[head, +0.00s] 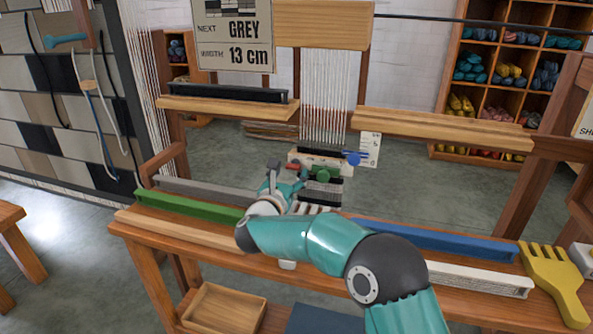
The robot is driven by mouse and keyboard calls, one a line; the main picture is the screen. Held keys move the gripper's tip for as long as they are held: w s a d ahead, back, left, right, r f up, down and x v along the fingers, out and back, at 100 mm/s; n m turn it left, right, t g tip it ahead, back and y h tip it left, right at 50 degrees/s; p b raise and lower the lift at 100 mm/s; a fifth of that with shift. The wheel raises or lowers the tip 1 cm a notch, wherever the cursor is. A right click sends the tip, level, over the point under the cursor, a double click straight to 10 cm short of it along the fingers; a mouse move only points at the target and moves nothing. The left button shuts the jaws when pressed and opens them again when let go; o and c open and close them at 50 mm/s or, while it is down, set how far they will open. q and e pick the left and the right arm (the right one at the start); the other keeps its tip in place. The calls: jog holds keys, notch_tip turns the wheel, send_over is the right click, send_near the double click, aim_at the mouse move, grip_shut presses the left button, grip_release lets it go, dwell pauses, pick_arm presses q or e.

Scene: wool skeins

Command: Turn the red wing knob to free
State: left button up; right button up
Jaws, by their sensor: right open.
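The red wing knob (294,166) shows only as a small red patch on the left of the loom's pale bar (337,160), partly hidden by my right gripper. A green wing knob (322,174) and a blue wing knob (355,158) sit to its right. My right gripper (288,173) is open, its fingers close to the red knob in the picture. I cannot tell whether they touch it or which way its wings point. My left gripper is not in view.
The bench (140,236) carries a green bar (185,206), a grey bar (205,190), a blue bar (435,241), a white bar (478,279) and a yellow comb (553,280). White warp threads (325,100) hang above the knobs. A sign (233,35) reads "NEXT GREY, WIDTH 13 cm".

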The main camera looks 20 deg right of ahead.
jog(key=shift+x, duration=1)
